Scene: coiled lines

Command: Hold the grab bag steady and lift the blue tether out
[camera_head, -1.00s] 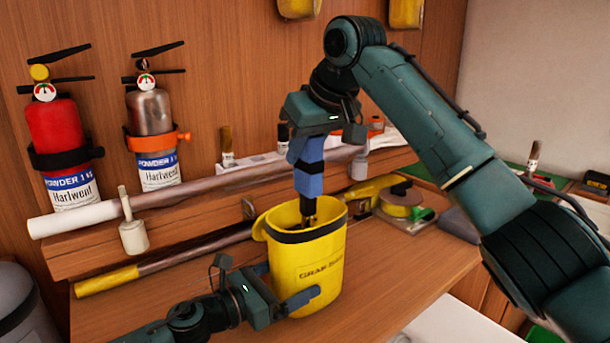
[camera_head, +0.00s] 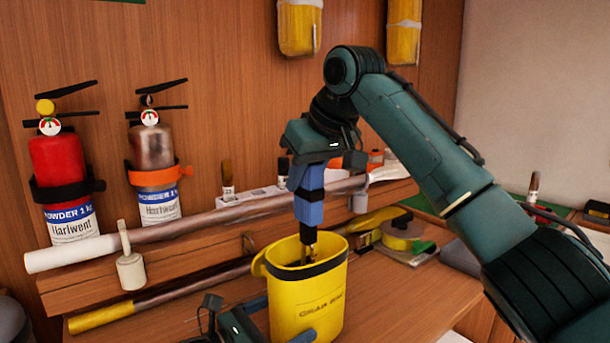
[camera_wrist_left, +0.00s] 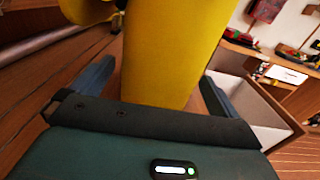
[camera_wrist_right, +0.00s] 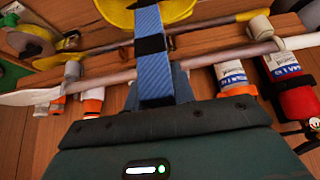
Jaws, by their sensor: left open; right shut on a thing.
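The yellow grab bag (camera_head: 318,295) stands upright on the bench with its mouth open. My left gripper (camera_head: 283,320) is open low around it, partly cut off by the frame. In the left wrist view the bag's yellow wall (camera_wrist_left: 165,50) lies between the two fingers, close to both; I cannot tell if they touch it. My right gripper (camera_head: 306,178) is shut on the blue tether (camera_head: 308,213) above the bag. In the right wrist view the tether (camera_wrist_right: 150,25) is a blue strap with a dark band.
Behind the bag a long pole (camera_head: 190,228) lies along a wooden ledge. Two fire extinguishers (camera_head: 62,170) (camera_head: 157,180) hang on the wall at left. A yellow tape roll (camera_head: 400,234) lies right of the bag. The bench front right of the bag is clear.

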